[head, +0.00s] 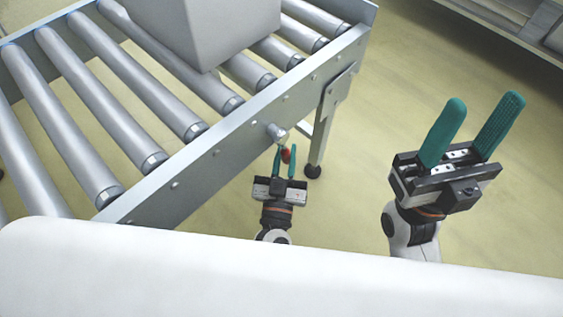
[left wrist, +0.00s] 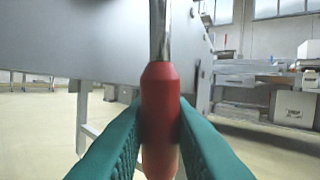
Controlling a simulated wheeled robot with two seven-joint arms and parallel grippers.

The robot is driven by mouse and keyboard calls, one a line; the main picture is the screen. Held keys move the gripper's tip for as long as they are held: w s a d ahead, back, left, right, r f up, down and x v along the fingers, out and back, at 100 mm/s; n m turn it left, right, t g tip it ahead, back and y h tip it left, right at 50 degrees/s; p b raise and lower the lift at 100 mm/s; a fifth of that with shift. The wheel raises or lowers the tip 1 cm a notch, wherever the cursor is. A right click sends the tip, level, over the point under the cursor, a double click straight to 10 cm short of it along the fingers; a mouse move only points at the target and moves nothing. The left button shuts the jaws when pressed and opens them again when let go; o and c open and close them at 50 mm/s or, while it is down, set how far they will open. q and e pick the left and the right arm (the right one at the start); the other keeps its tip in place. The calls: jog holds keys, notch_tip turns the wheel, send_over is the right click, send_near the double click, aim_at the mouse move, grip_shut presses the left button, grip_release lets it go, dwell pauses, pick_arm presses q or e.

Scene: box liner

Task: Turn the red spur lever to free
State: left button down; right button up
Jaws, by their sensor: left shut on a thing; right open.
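The red spur lever's grip (left wrist: 160,115) stands upright between the green fingers of my left gripper (left wrist: 160,140) in the left wrist view, with its metal rod (left wrist: 160,35) running up out of the picture. In the head view the red grip (head: 286,156) shows small between the fingers of my left gripper (head: 285,160), below a round metal hub (head: 276,132) on the conveyor's side rail. My left gripper is shut on the red grip. My right gripper (head: 483,130) is open and empty, off to the right, apart from the conveyor.
The roller conveyor (head: 225,145) fills the upper left, with a grey box (head: 200,30) on its rollers. A conveyor leg (head: 320,135) stands close to the right of my left gripper. The floor (head: 400,100) around my right gripper is clear. Shelving (left wrist: 260,90) shows in the background.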

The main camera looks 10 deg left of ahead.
pick_arm(q)
jog(key=c, duration=1.3)
grip_release()
jog(key=shift+c, duration=0.2)
jog(key=s+f+p, duration=0.2)
jog(key=s, duration=0.9)
jog(key=shift+s+f, duration=0.25)
jog(key=shift+s, duration=0.15)
jog(key=shift+a, duration=0.1)
